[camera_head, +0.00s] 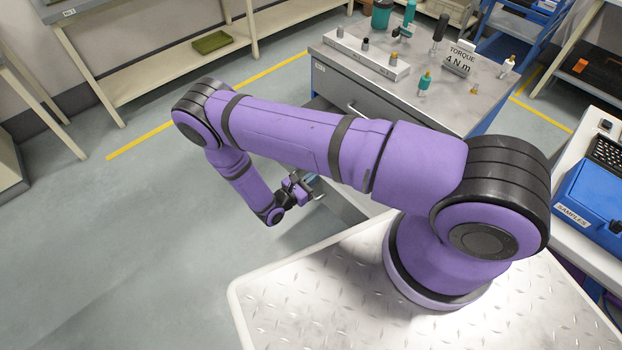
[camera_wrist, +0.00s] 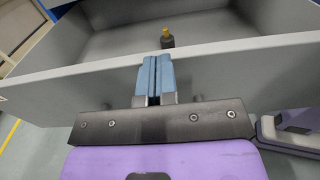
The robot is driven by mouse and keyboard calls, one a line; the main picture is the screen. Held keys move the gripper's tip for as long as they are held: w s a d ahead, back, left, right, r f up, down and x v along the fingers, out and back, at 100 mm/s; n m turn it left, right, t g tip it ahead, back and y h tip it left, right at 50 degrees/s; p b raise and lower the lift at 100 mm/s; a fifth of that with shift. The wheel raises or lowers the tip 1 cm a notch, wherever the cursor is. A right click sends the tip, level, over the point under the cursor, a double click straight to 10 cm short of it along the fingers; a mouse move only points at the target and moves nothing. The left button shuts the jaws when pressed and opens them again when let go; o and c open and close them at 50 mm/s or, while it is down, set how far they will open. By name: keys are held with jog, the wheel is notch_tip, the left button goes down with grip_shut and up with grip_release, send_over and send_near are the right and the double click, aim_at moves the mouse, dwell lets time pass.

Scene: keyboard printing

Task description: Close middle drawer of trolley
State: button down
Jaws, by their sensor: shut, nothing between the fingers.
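The grey trolley (camera_head: 385,118) stands beyond my arm, with loose items on its top. A drawer is pulled out; part of it (camera_head: 342,204) shows below my arm, and the rest is hidden. In the wrist view the open drawer's front panel (camera_wrist: 70,92) crosses the picture, with its inside behind it. A small dark item with a yellow cap (camera_wrist: 167,40) is in the drawer. My gripper (camera_wrist: 156,62) is shut and empty, its blue fingers in front of the panel's middle. I cannot tell whether they touch it. In the head view my gripper (camera_head: 304,188) is beside the drawer.
On the trolley top are a socket rack (camera_head: 365,58), a torque sign (camera_head: 459,58) and several small tools. A bench with a blue samples box (camera_head: 590,200) is at the right. Shelving (camera_head: 170,60) stands at the back left. The floor (camera_head: 150,220) at the left is clear.

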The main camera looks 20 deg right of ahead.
jog(key=x, duration=2.4)
jog(key=shift+a+f, duration=0.1)
jog(key=shift+f, duration=0.05)
